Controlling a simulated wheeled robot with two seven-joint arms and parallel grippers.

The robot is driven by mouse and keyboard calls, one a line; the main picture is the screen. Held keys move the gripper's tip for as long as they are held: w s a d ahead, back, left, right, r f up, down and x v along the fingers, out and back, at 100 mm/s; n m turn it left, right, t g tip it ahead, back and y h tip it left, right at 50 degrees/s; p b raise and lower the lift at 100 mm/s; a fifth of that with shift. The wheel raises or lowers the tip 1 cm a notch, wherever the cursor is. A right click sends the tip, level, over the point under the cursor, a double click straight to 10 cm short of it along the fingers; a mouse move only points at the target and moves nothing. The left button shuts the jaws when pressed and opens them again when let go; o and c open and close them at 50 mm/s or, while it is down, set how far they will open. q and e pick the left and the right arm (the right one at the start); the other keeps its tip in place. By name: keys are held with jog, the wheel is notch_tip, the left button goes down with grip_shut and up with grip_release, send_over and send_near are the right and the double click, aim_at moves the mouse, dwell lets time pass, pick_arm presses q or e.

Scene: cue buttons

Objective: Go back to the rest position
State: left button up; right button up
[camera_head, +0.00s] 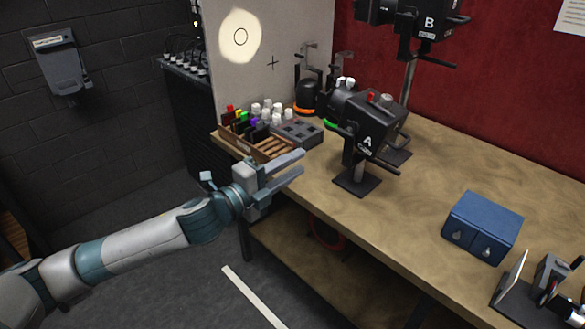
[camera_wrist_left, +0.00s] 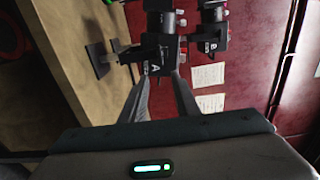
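My left gripper (camera_head: 302,162) is at the front edge of the wooden table, near the wooden tray of coloured pieces. Its two fingers are apart with nothing between them. In the left wrist view the open fingers (camera_wrist_left: 160,84) point toward the black lamp marked A, with a gap between them. Lamp A (camera_head: 371,127) stands on a black base plate on the table, with a red button on its top. It also shows in the left wrist view (camera_wrist_left: 155,66). My right gripper is not in view.
The wooden tray (camera_head: 234,141) and a grey button box (camera_head: 299,133) sit at the table's far left. Lamp B (camera_head: 431,22) stands behind. A blue box (camera_head: 483,227) is at the right. The table top (camera_head: 400,210) between lamp A and the blue box is clear.

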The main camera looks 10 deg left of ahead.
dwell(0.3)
